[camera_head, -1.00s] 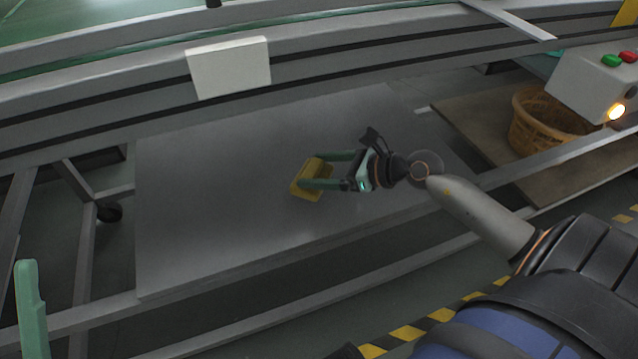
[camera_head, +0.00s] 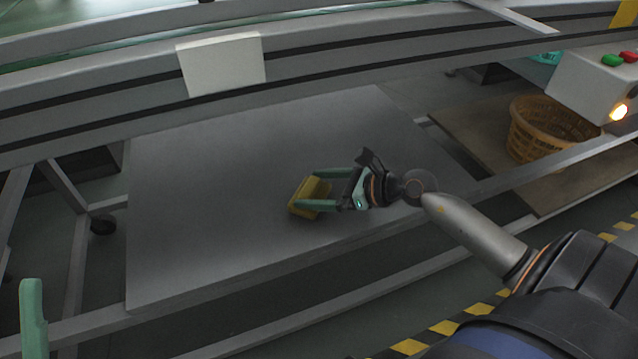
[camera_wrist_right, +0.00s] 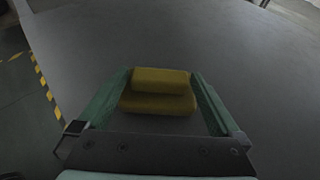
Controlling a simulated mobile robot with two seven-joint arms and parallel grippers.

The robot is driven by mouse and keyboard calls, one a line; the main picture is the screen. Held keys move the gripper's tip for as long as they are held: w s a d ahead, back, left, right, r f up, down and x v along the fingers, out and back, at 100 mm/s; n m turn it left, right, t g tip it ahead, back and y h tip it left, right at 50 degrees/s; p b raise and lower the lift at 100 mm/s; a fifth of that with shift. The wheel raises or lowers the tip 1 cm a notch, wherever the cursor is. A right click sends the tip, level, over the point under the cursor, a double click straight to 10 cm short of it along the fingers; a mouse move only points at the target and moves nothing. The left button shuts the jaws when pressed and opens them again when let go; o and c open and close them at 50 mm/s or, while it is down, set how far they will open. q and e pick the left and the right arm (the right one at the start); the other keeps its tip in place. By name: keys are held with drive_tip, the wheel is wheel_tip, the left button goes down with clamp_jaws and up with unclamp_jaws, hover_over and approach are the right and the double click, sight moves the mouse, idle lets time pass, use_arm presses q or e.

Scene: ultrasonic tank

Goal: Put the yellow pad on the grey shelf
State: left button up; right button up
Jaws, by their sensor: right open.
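The yellow pad (camera_head: 311,190) lies at an angle on the grey shelf (camera_head: 210,200), right of the shelf's middle and towards its front. My right gripper (camera_head: 305,189) is open, with its green fingers on either side of the pad. In the right wrist view the pad (camera_wrist_right: 158,102) shows as two yellow blocks, one above the other, between the fingers (camera_wrist_right: 161,75). Small gaps seem to show beside it; contact is hard to tell. One green finger of my left gripper (camera_head: 33,312) stands at the lower left edge; its other finger is hidden.
A metal frame rail runs above and behind the shelf, with a white box (camera_head: 222,64) on it. A yellow basket (camera_head: 545,130) stands on a brown board at the right, near a button box (camera_head: 592,82). The shelf's left part is clear.

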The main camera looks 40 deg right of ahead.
drive_tip(key=shift+r, duration=0.25)
drive_tip(key=shift+s+d, duration=0.15)
drive_tip(key=shift+s, duration=0.1)
drive_tip(key=p+v, duration=0.3)
drive_tip(key=v, duration=0.7)
drive_tip(key=shift+s+r, duration=0.1)
drive_tip(key=shift+s+d+r, duration=0.2)
drive_tip(key=shift+s+d, duration=0.1)
drive_tip(key=shift+s, duration=0.2)
drive_tip(key=s+a+r+m+t+y, duration=0.15)
drive_tip(key=a+r+m+y, duration=0.3)
drive_tip(key=a, duration=0.45)
drive_tip(key=s+a+r+m+t+y, duration=0.1)
drive_tip(key=a+r+m+t+y, duration=0.15)
drive_tip(key=a+r+m, duration=0.45)
drive_tip(key=s+a+r+m+t, duration=0.2)
drive_tip(key=r+m, duration=0.4)
drive_tip(key=m, duration=0.3)
drive_tip(key=s+a+r+m+t+y, duration=0.1)
drive_tip(key=a+r+m+t, duration=0.3)
drive_tip(key=m, duration=0.6)
wheel_tip(320, 180, up, 3)
drive_tip(key=shift+s+a+f+t, duration=0.25)
drive_tip(key=shift+s+a, duration=0.35)
drive_tip(key=shift+a, duration=0.35)
